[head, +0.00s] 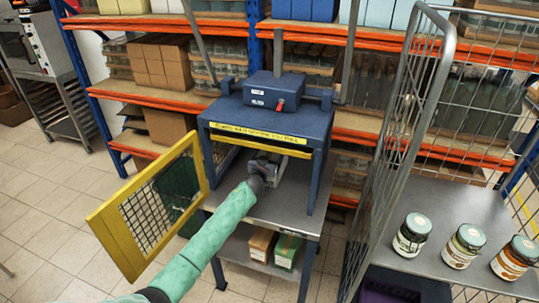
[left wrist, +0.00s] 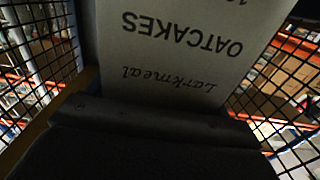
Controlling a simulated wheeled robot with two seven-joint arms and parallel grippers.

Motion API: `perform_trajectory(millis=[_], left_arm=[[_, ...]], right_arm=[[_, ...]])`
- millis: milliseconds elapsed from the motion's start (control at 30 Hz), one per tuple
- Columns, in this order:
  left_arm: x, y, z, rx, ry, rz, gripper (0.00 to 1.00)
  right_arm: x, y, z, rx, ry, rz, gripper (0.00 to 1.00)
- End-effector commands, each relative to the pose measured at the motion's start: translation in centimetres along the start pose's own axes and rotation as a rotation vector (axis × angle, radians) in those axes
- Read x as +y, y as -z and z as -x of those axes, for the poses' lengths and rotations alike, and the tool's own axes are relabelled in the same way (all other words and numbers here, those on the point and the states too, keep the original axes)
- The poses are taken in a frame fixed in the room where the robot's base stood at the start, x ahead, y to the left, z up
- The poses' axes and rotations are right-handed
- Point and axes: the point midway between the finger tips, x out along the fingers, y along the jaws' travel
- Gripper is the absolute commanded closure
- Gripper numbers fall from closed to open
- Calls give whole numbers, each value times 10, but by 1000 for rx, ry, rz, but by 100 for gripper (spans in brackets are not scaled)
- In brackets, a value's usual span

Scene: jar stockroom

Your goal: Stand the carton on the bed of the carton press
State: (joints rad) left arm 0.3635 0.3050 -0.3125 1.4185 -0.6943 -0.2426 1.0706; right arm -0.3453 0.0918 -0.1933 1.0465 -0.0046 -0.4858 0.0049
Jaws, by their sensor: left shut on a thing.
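The carton press (head: 270,125) is a blue frame with a dark head block and a yellow strip across its front. Its yellow mesh door (head: 112,222) stands swung open to the left. My left gripper (head: 268,165) reaches through the open front, over the grey bed (head: 258,207). It is shut on the pale carton (left wrist: 180,50), whose "Larkmeal OATCAKES" lettering appears upside down in the left wrist view. In the head view the carton is mostly hidden under the press and behind the gripper. I cannot tell whether it touches the bed. My right gripper is not in view.
Mesh flanks the carton on both sides in the left wrist view. A wire cage trolley (head: 395,165) with several jars (head: 412,235) stands at right. Boxes (head: 262,244) sit on the shelf below the press. Orange-beamed racks (head: 140,92) stand behind; tiled floor (head: 45,200) is clear at left.

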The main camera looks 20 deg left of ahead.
Motion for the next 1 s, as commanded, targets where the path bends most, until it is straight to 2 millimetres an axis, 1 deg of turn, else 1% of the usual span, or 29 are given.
perform_trajectory(millis=[267, 400, 433, 500, 533, 900, 1000], left_arm=[[0, -1, 0, 1, 0, 0, 55], [0, -3, 0, 1, 0, 0, 55], [0, -3, 0, 1, 0, -1, 18], [0, -2, 0, 0, 0, -1, 4], [0, -2, 0, 0, 0, -1, 0], [0, 1, 0, 1, 0, 0, 0], [-1, -2, 8, 1, 1, -1, 0]], right_arm=[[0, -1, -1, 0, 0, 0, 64], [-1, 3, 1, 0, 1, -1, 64], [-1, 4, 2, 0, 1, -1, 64], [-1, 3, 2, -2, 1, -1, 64], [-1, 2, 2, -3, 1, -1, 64], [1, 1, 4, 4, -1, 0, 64], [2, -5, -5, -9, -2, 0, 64]])
